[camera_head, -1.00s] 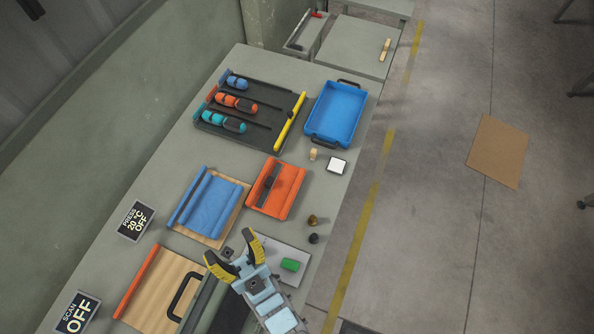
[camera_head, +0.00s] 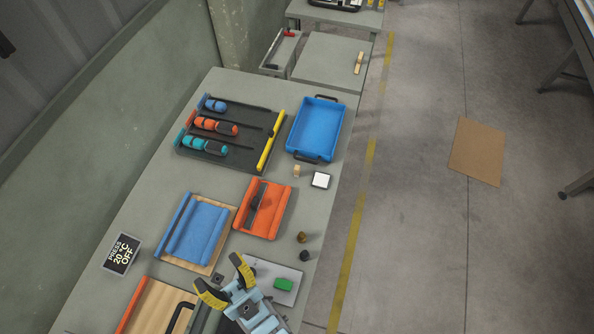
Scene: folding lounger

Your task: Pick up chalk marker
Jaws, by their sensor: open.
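My gripper (camera_head: 222,275) is at the bottom of the head view, its two yellow and black fingers spread apart with nothing held between them. It is over the near part of the bench, left of a pale board (camera_head: 262,268) with a green block (camera_head: 284,284). I cannot tell for sure which object is the chalk marker. A small beige piece (camera_head: 296,170) stands below the blue tray (camera_head: 341,127). A tan piece (camera_head: 359,62) lies on the far table. Both are away from my gripper and too small to identify.
A dark rack (camera_head: 190,160) holds blue, orange and teal tools and a yellow bar (camera_head: 270,140). The floor at right is mostly clear.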

